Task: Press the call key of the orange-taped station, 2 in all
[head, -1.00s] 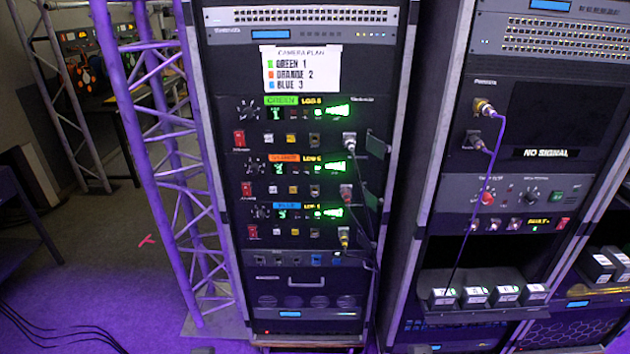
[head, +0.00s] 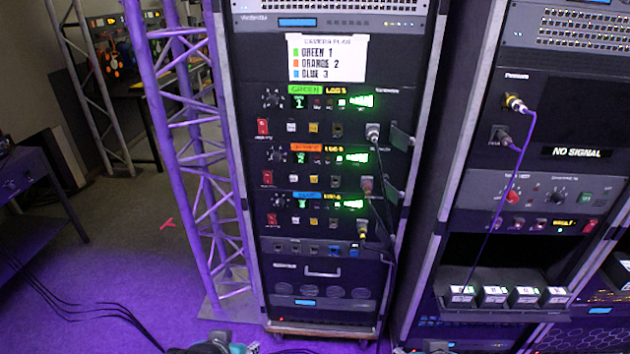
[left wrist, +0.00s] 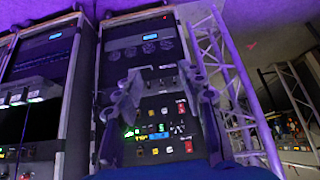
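The orange-taped station (head: 318,160) is the middle of three stacked units in the central rack, between the green-taped station (head: 318,108) above and the blue-taped station (head: 318,205) below. Its orange label (head: 307,148), red switch and row of small keys show in the head view. In the left wrist view, which is upside down, my left gripper (left wrist: 158,95) has its fingers spread and empty in front of the rack. The blue label (left wrist: 158,137) shows between them. In the head view, only the top of my left gripper (head: 215,346) shows at the bottom edge. A dark part (head: 435,346), perhaps my right gripper, barely shows.
A camera plan card (head: 327,57) reads green 1, orange 2, blue 3. Cables hang at the stations' right side, near small open flaps. A purple truss (head: 190,150) stands left of the rack; a second rack (head: 540,190) stands right. Black cables lie on the floor at left.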

